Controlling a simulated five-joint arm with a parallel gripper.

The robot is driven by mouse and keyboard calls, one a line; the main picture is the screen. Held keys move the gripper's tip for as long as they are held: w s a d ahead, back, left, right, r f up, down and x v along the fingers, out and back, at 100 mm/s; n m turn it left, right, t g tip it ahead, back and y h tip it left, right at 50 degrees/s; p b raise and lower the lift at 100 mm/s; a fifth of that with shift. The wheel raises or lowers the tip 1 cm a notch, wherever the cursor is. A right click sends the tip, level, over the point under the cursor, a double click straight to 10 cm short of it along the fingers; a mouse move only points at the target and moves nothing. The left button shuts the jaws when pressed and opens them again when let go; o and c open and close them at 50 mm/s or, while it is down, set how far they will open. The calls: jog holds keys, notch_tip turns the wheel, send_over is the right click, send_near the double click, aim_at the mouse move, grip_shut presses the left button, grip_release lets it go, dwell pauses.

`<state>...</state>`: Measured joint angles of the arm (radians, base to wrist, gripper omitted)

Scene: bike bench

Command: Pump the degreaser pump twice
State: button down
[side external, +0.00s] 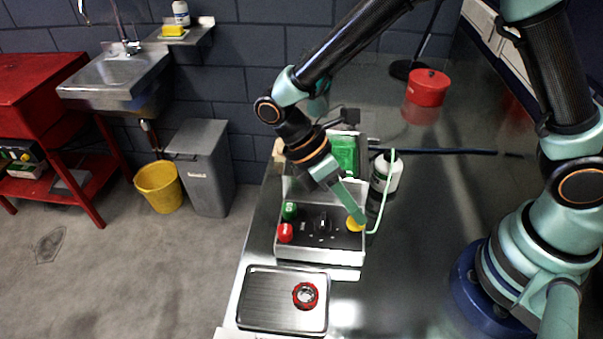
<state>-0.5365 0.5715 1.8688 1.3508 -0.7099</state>
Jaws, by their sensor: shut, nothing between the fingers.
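A white and dark bottle (394,174), which may be the degreaser, stands on the bench behind the control box. A thin light-green rod or tube (391,190) runs down beside it; I cannot make out a pump head. My gripper (361,220) is shut and empty. It points down and to the right, its tip at or just above a yellow button (354,226) at the right end of the control box (318,246). I cannot tell if it touches.
The control box also carries a green button (290,211), a red button (285,232) and a black knob (323,223). A metal tray (267,298) with a red-rimmed round part (305,295) lies in front. A red canister (427,88) stands farther back. The bench's middle right is clear.

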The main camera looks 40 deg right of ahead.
aim_at(351, 221)
jog(key=shift+r, duration=2.4)
dwell(0.7)
jog(key=shift+w+f, duration=0.1)
jog(key=shift+f, duration=2.85)
